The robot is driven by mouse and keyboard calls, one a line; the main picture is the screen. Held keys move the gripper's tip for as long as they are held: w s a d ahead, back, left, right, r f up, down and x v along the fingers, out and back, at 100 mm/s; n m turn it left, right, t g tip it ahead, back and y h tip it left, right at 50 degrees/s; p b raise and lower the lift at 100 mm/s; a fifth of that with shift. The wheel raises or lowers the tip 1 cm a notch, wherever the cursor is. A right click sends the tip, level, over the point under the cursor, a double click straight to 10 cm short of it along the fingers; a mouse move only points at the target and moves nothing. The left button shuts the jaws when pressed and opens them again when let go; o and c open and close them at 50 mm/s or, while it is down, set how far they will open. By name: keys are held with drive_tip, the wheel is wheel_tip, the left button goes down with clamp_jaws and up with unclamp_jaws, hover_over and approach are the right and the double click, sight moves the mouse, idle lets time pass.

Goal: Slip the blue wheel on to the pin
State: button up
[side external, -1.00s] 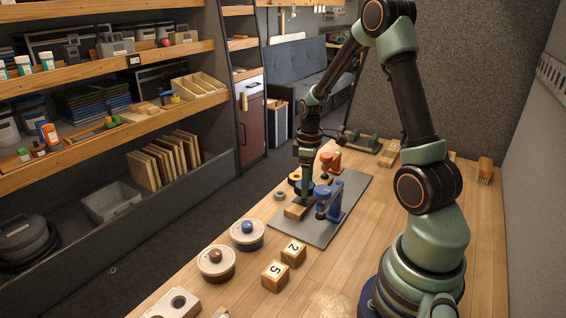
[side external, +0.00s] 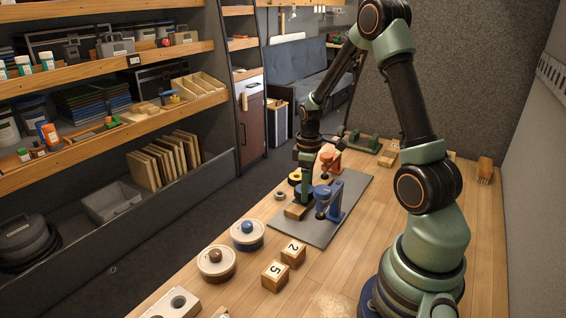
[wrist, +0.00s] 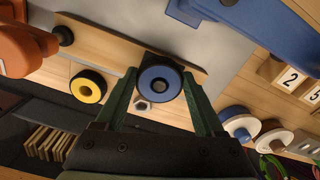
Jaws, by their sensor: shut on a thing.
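The blue wheel (wrist: 160,86), a thick ring with a dark centre hole, sits between the two green fingers of my gripper (wrist: 160,82) in the wrist view. My gripper is shut on it. In the side view my gripper (side external: 304,197) points down beside the blue stand (side external: 336,200), near a wooden block (side external: 296,211); the wheel is hard to make out there. The blue stand also shows at the top right of the wrist view (wrist: 250,18). An orange stand (side external: 330,160) with a dark-tipped pin (wrist: 63,35) is farther back.
A yellow wheel (wrist: 88,86) and a small hex nut (wrist: 143,105) lie nearby. Two lidded pots (side external: 247,234) and numbered blocks (side external: 293,252) stand in front of the grey mat (side external: 318,236). The right side of the bench is mostly clear.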

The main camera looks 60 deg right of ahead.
drive_tip(key=shift+f, duration=0.45)
idle(0.3)
drive_tip(key=o, duration=1.4)
drive_tip(key=shift+r, duration=3.55)
